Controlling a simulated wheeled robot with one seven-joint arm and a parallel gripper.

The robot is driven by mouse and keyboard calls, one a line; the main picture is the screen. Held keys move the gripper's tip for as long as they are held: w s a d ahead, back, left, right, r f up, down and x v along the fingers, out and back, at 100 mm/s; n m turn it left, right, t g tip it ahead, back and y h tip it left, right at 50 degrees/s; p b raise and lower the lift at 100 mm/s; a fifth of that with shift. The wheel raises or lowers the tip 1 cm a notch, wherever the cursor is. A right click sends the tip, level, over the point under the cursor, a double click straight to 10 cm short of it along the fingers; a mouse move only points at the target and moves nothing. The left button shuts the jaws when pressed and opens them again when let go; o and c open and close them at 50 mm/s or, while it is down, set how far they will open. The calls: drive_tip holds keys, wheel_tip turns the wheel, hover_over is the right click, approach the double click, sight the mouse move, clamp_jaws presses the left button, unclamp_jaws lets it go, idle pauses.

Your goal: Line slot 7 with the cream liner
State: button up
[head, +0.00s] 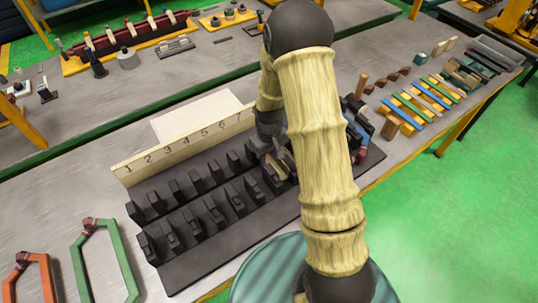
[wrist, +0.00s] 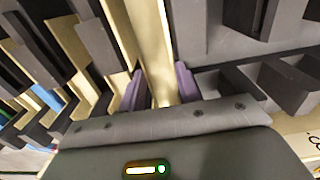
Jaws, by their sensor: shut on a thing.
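The dark stator block (head: 180,262) stands on the bench with two rows of black teeth and a cream number strip (head: 152,160) behind it. The numeral 7 shows just left of my arm. My gripper (wrist: 161,90) is shut on a long cream liner (wrist: 153,40), one finger on each side of it. The liner runs away from the fingers between dark teeth. How deep it sits in a slot, and which slot, I cannot tell. In the head view the gripper is low over the block's right part, mostly hidden by my arm.
In the wrist view, other cream strips stand among dark teeth at left, with a blue piece (wrist: 47,97). Green (head: 100,255) and red (head: 32,275) coils lie at front left. Blue and green bars (head: 420,105) lie at right. My arm hides the block's right part.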

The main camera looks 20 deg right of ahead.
drive_tip(key=shift+f+b, duration=0.7)
drive_tip(key=shift+f, duration=0.5)
idle(0.9)
drive_tip(key=o, duration=0.9)
drive_tip(key=shift+c, duration=0.2)
drive_tip(key=shift+r+p, duration=0.65)
drive_tip(key=shift+r, duration=0.2)
drive_tip(key=shift+r+p, duration=2.95)
drive_tip(key=shift+r, duration=0.8)
wheel_tip(320, 180, up, 17)
drive_tip(key=b, duration=0.3)
hover_over(269, 161)
drive_tip(key=shift+r, duration=0.2)
